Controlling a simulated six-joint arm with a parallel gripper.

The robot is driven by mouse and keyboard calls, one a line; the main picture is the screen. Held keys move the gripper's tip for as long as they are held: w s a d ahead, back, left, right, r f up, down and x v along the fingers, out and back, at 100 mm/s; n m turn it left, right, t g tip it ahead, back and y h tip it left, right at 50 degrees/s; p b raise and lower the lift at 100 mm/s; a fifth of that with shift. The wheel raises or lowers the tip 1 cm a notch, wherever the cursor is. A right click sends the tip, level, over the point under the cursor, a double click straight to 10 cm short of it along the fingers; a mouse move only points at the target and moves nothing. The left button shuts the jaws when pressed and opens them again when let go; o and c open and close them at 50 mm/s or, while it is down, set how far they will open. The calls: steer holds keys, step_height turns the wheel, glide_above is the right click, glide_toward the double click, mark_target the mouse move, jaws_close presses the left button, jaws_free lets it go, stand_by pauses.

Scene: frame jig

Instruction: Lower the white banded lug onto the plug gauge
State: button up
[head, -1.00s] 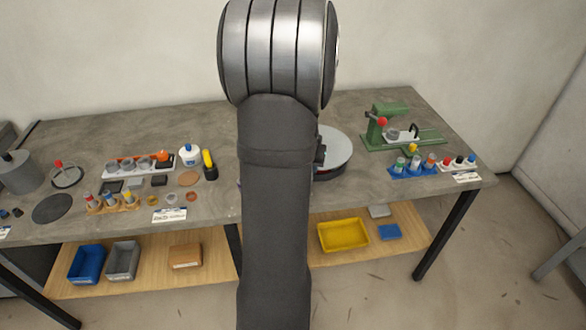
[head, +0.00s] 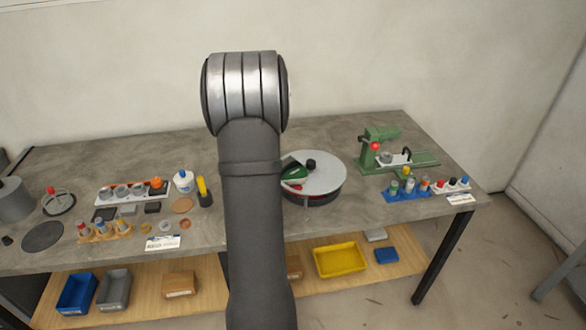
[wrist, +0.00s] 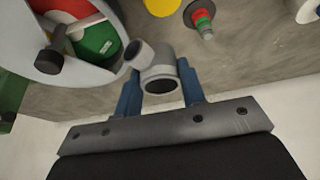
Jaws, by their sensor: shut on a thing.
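In the wrist view, my gripper (wrist: 160,82) has its blue fingers shut on the lug (wrist: 158,66), a grey-white ring with a short tube at its upper left. The lug is held above the bench, its open bore facing the camera. A small stepped peg with green and red bands (wrist: 203,20), which looks like the plug gauge, stands on the bench above and right of the lug in this view. The two are apart. In the head view my arm hides the gripper and lug, and I cannot make out the peg.
A round turntable (head: 328,168) with a black knob and red and green sectors is close by; its rim (wrist: 95,78) shows left of the lug. A green machine (head: 372,158) and blue rack (head: 400,198) stand right. A yellow-topped bottle (head: 204,192) and trays stand left.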

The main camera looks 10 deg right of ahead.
steer(key=w+a+n, duration=0.2)
steer(key=w+a, duration=0.3)
steer(key=a, duration=0.3)
steer(key=shift+y, duration=0.3)
steer(key=shift+w+f, duration=0.15)
steer(key=shift+f, duration=2.3)
steer(key=shift+f, duration=0.4)
steer(key=shift+f, duration=0.6)
steer(key=shift+f, duration=0.1)
steer(key=shift+f, duration=2.25)
steer(key=shift+f, duration=0.15)
